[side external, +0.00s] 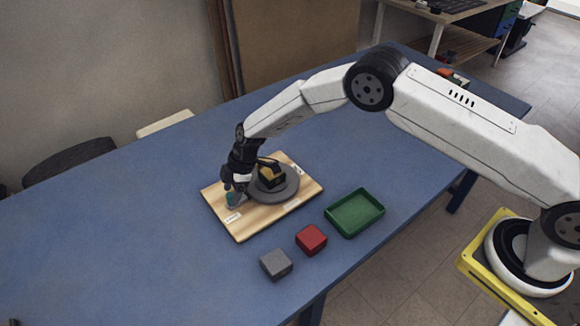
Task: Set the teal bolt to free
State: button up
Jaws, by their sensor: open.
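A wooden board (248,228) lies on the blue table and carries a round grey disc (291,190) with a black and yellow block (270,178) on it. White labels sit on the board, at its front left (233,217), front (292,205) and right (297,169); their words are too small to read. A small teal part (231,199), which looks like the teal bolt, shows at the board's left side. My gripper (236,200) is open and points down at the teal part. Its fingers partly cover the teal part, and I cannot tell whether they touch it.
A grey block (276,264), a red block (311,239) and an empty-looking green tray (355,213) stand in front of the board, near the table's front edge. The blue table (110,240) is clear to the left. Small coloured items (452,77) lie at the far right end.

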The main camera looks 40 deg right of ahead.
jog(key=shift+x, duration=0.95)
grip_shut()
jog(key=shift+r, duration=0.1)
dwell(0.8)
